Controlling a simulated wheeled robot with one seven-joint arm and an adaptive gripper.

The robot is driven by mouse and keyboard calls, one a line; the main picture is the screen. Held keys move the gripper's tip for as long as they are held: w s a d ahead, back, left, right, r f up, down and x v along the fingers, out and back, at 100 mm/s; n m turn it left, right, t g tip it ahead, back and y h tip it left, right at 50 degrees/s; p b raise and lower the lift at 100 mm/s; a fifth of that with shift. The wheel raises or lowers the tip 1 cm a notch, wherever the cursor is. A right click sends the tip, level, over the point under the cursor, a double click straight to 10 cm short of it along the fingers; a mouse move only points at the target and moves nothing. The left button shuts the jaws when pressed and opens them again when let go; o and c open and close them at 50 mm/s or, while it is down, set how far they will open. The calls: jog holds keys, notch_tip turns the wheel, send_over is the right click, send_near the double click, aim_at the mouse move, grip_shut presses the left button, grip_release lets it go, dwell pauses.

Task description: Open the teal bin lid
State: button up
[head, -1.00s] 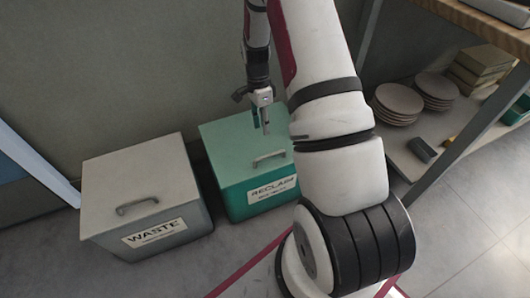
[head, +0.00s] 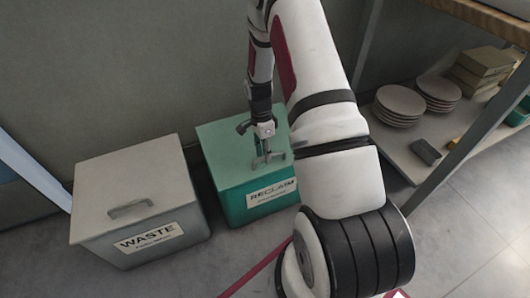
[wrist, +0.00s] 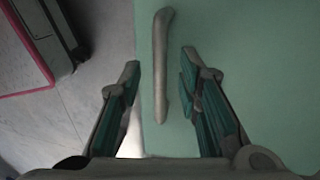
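The teal bin (head: 230,205), labelled RECLAIM, stands on the floor with its lid (head: 222,150) shut. Its grey handle (head: 277,158) lies near the lid's front edge, and my gripper (head: 267,162) is right at it in the head view, partly covering it. In the wrist view, my gripper (wrist: 160,85) is open, with its two fingers apart. The bar handle (wrist: 159,65) runs lengthwise between the fingers, with a gap on both sides. I cannot tell how far the fingertips are above the lid.
A grey bin (head: 140,205) labelled WASTE, with its own handle, stands to the left. A shelf unit at the right holds stacked plates (head: 398,103) and boxes (head: 482,70). A wall is close behind the bins.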

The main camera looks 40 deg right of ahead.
jog(key=shift+c, duration=0.5)
grip_shut()
jog(key=shift+r, duration=0.1)
